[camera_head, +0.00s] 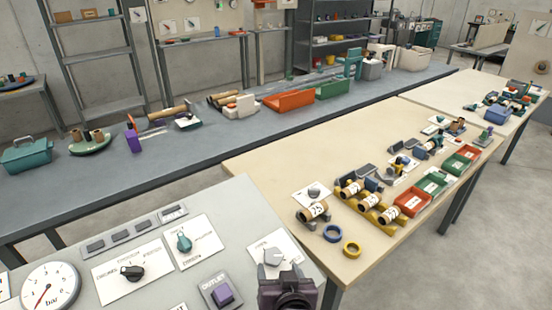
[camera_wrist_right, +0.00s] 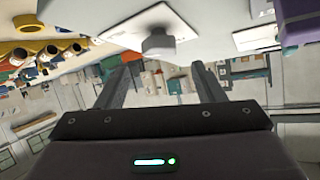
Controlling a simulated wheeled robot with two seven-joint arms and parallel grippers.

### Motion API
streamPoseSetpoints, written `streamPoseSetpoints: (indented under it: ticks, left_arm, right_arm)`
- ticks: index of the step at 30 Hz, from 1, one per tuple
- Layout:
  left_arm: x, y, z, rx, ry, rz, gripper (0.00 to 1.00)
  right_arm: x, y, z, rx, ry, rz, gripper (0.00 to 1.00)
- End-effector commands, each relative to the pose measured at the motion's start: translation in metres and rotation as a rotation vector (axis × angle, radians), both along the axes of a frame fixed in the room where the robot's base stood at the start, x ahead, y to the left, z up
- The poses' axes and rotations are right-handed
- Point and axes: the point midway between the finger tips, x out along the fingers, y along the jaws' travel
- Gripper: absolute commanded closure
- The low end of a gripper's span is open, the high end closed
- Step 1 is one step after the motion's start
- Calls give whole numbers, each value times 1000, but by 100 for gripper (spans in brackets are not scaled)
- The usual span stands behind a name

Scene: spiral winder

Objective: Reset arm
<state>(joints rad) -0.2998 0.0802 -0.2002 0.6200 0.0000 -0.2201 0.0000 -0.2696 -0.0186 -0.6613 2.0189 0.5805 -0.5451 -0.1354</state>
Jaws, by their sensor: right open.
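My right gripper (camera_head: 288,292) is at the bottom of the head view, in front of the control panel's right part. In the right wrist view its two fingers (camera_wrist_right: 161,74) are spread apart with nothing between them. A grey knob (camera_head: 273,257) on a white plate is just beyond the gripper. In the right wrist view, which looks upside down, this grey knob (camera_wrist_right: 158,43) lies ahead of the gap between the fingers, apart from them. My left gripper is not in view.
The panel (camera_head: 225,255) also carries a pressure gauge (camera_head: 49,287), a black knob (camera_head: 132,272), a teal knob (camera_head: 184,241) and a purple button (camera_head: 222,292). A beige table (camera_head: 270,160) holds labelled rolls and trays. A long grey bench (camera_head: 110,190) stands behind.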

Motion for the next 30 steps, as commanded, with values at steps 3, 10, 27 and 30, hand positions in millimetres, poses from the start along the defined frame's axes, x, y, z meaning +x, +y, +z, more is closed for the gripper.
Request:
streamPoseSetpoints:
  ticks: [3, 10, 27, 30]
  left_arm:
    - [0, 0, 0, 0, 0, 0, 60]
    - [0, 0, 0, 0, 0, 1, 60]
    - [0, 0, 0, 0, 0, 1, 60]
    - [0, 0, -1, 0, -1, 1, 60]
  right_arm:
    - [-4, -9, -5, 0, 40, 9, 38]
    - [-46, -69, -30, -50, 328, 76, 38]
    - [-159, -184, -32, -300, 804, 102, 38]
    - [-153, -181, -58, -299, 819, 107, 38]
